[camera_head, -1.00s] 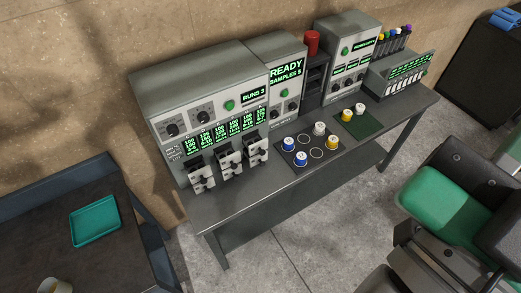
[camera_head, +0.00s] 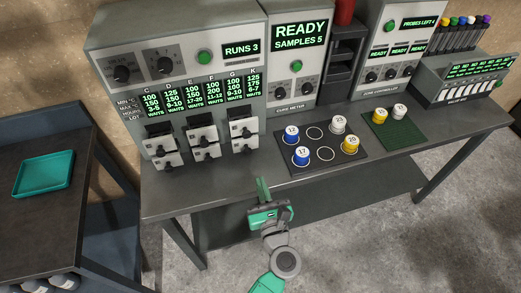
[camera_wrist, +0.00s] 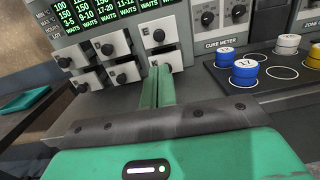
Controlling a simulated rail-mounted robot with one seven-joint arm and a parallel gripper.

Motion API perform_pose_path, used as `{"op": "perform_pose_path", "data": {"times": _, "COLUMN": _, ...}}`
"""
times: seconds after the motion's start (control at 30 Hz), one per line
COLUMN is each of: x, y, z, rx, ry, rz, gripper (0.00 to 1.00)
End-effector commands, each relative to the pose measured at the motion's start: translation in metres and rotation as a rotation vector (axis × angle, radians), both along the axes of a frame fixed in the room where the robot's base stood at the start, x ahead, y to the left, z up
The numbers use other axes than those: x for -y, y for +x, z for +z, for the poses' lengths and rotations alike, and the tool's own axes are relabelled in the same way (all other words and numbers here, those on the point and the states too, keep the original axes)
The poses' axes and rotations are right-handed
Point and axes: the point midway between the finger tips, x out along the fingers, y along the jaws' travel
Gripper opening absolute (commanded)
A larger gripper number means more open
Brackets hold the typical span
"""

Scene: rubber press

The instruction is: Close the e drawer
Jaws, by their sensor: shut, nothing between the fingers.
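The grey cabinet (camera_head: 120,40) has two rows of small pale drawer fronts with black knobs, below a green display lettered C, D, E, F, G, K. The upper middle drawer (camera_head: 201,134) and its neighbours show dark strips above their fronts and seem to stick out; how far is unclear. The drawers also show in the wrist view, with the upper middle one (camera_wrist: 111,47) left of my fingers. My gripper (camera_head: 262,186) is shut and empty, in front of the bench's front edge, right of and apart from the drawers.
A black mat (camera_head: 349,160) with blue, white and yellow numbered pots lies right of the drawers. A green mat (camera_head: 405,139) with two pots is farther right. The cure meter (camera_head: 297,72) stands beside the cabinet. A teal tray (camera_head: 43,174) is on the left table.

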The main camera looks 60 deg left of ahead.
Motion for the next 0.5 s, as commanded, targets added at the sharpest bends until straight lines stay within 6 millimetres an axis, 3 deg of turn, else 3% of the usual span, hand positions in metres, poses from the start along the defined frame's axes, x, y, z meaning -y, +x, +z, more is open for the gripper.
{"op": "perform_pose_path", "data": {"times": 0.17, "x": -0.014, "y": 0.004, "z": 0.004, "rx": 0.007, "ry": 0.000, "rz": 0.002, "gripper": 0.00}}
{"op": "perform_pose_path", "data": {"times": 0.5, "x": -0.085, "y": 0.021, "z": 0.008, "rx": 0.010, "ry": 0.000, "rz": 0.001, "gripper": 0.00}}
